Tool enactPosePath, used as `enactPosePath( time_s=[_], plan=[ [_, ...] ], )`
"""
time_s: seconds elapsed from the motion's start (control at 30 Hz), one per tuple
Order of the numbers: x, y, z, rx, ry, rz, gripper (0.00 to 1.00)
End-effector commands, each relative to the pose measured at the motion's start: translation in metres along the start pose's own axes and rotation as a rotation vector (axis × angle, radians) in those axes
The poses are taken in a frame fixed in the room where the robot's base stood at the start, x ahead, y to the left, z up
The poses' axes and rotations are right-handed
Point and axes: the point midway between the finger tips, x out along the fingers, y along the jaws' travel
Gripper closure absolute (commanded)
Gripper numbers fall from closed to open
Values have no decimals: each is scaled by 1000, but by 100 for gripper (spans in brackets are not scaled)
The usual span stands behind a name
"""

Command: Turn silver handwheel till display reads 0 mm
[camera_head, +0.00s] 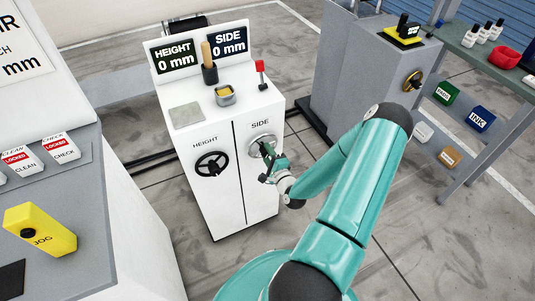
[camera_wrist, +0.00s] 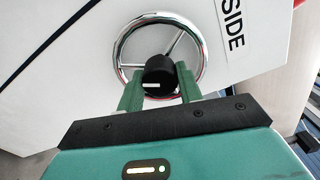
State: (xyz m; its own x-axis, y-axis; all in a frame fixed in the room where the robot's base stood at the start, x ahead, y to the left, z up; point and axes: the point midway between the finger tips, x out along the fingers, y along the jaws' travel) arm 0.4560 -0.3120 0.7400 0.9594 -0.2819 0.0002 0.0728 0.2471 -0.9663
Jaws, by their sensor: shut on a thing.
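The silver handwheel (camera_head: 262,143) is on the front of the white cabinet, under the label SIDE. It also shows in the wrist view (camera_wrist: 123,47) as a chrome ring with spokes and a black hub (camera_wrist: 159,75). My gripper (camera_wrist: 159,88) is at the wheel, its two green fingers shut on the black hub from either side. In the head view my gripper (camera_head: 268,165) partly covers the wheel. The SIDE display (camera_head: 229,46) reads 0 mm. The HEIGHT display (camera_head: 174,58) beside it also reads 0 mm.
A black handwheel (camera_head: 212,164) under HEIGHT is left of the silver one. The cabinet top holds a wooden-handled tool (camera_head: 208,62), a small cup (camera_head: 225,96) and a red-topped lever (camera_head: 261,72). A grey cabinet (camera_head: 362,80) stands to the right. Floor is open in front.

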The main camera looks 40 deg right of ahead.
Motion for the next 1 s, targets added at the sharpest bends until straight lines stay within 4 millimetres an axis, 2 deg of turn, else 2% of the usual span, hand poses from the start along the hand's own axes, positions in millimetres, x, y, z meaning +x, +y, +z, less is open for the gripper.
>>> enactPosePath(
  time_s=[0.57, 0.6, 0.7, 1.0],
  plan=[
    [-1, 0, 0, 40, 1, 1, 87],
    [-1, 0, 0, 40, 1, 1, 61],
    [-1, 0, 0, 40, 1, 1, 43],
    [-1, 0, 0, 39, 0, 1, 43]
  ],
)
